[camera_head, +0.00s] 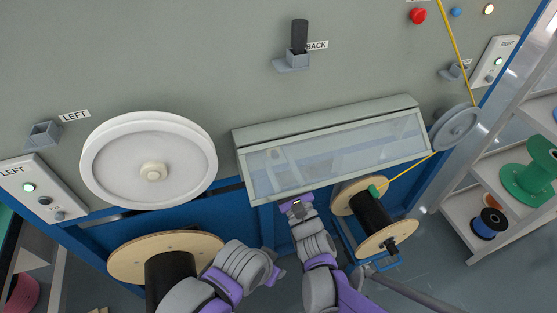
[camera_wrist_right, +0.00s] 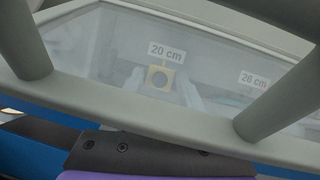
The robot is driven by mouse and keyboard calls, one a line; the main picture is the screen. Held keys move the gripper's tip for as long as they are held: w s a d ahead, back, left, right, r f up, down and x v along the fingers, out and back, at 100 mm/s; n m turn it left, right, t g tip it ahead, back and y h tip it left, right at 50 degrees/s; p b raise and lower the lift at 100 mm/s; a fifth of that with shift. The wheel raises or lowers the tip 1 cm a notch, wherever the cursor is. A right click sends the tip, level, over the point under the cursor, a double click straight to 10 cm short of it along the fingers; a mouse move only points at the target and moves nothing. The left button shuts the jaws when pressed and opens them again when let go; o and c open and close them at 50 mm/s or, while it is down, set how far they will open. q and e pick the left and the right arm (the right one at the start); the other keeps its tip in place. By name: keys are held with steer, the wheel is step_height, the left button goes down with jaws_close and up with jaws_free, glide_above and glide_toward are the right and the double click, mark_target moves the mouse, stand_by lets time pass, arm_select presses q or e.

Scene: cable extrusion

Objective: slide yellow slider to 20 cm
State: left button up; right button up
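A small yellow-tan square block with a dark round hole (camera_wrist_right: 160,79), which looks like the yellow slider, sits behind the clear cover directly under a "20 cm" label (camera_wrist_right: 166,51) in the right wrist view. I cannot make it out in the head view. The clear cover (camera_head: 375,143) appears lowered over the bench front. My right gripper (camera_head: 297,207) is at the cover's lower front edge, outside the pane; its opening is unclear. My left gripper (camera_head: 277,276) is lower, left of the right arm, apart from the cover; its fingers are not clear.
A "26 cm" label (camera_wrist_right: 254,79) is to the right behind the cover. A large white wheel (camera_head: 115,165) stands left of the cover. Wooden spools stand below at left (camera_head: 125,261) and right (camera_head: 390,238). A yellow cable (camera_head: 408,170) passes around a grey pulley (camera_head: 455,128).

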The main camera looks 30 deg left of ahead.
steer(key=v, duration=1)
steer(key=shift+s+d, duration=0.2)
steer(key=shift+d, duration=0.1)
steer(key=shift+f, duration=0.15)
